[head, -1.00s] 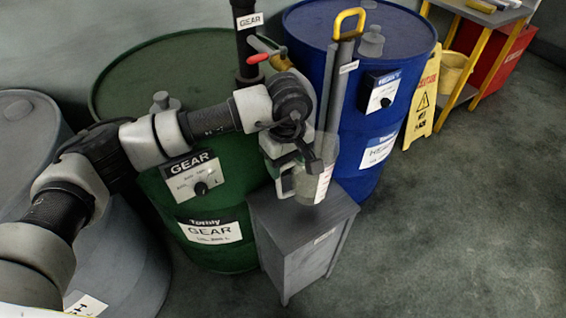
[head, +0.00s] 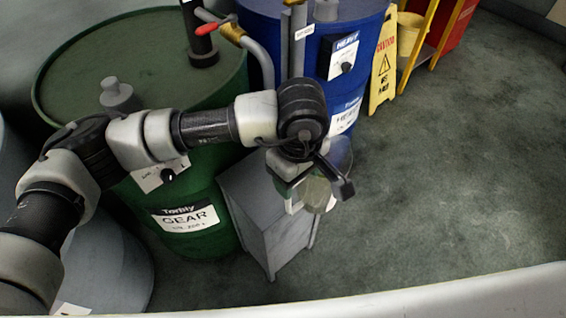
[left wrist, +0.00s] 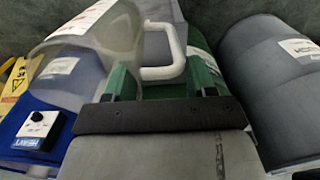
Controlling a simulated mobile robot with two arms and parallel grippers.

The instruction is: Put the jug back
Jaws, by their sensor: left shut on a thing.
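The clear jug (head: 317,196) hangs under my left wrist in the head view, partly covered by the gripper. My left gripper (head: 294,172) is shut on its white handle (left wrist: 178,50). In the left wrist view the jug's translucent body (left wrist: 95,55) fills the upper left, with the green fingers (left wrist: 162,82) at the handle. In the head view the jug overlaps the right side of the small grey cabinet (head: 275,225); I cannot tell its height above it. How much liquid it holds is unclear. My right gripper is not in view.
The green GEAR drum (head: 130,50) stands left of the cabinet and the blue drum (head: 260,12) behind it. A grey drum (head: 110,270) is at lower left. A yellow caution sign (head: 382,70) stands farther back. The floor at right is clear.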

